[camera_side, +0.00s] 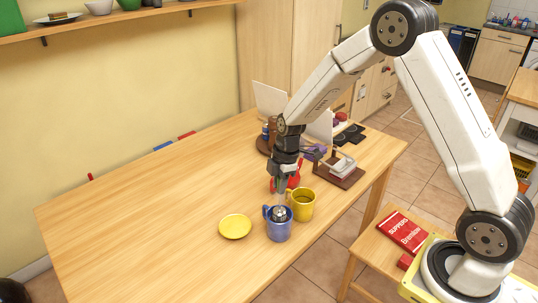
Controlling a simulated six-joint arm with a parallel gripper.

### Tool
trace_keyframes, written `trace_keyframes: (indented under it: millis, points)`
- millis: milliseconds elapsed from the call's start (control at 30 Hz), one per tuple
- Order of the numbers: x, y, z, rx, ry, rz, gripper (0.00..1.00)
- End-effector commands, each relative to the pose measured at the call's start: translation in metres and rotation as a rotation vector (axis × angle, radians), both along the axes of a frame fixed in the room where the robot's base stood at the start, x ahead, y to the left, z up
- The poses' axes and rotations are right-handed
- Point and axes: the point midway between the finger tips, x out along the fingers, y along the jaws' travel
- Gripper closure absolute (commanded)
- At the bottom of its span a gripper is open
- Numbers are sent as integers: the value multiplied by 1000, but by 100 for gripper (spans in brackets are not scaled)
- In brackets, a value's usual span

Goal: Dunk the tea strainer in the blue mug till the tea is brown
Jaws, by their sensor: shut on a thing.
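The blue mug (279,230) stands upright on the wooden table near its front edge. My gripper (280,202) points down right above the mug and is shut on the tea strainer (280,213). The strainer is a small grey metal piece at the mug's mouth. Its lower part is hidden by the mug, and I cannot tell how deep it sits. The tea inside the mug and its colour cannot be made out.
A yellow mug (303,205) stands close behind the blue mug on the right. A yellow saucer (235,226) lies to the left. A red object (292,182) is just behind my gripper. A brown stand (339,172) is farther back. The table's left half is clear.

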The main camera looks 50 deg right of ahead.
Motion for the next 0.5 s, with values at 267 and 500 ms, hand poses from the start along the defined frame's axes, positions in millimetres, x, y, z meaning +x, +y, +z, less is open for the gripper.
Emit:
trace_keyframes:
  millis: [267,500]
  points:
    - [0,0,14,0,-1,0,100]
    - [0,0,26,1,-1,0,100]
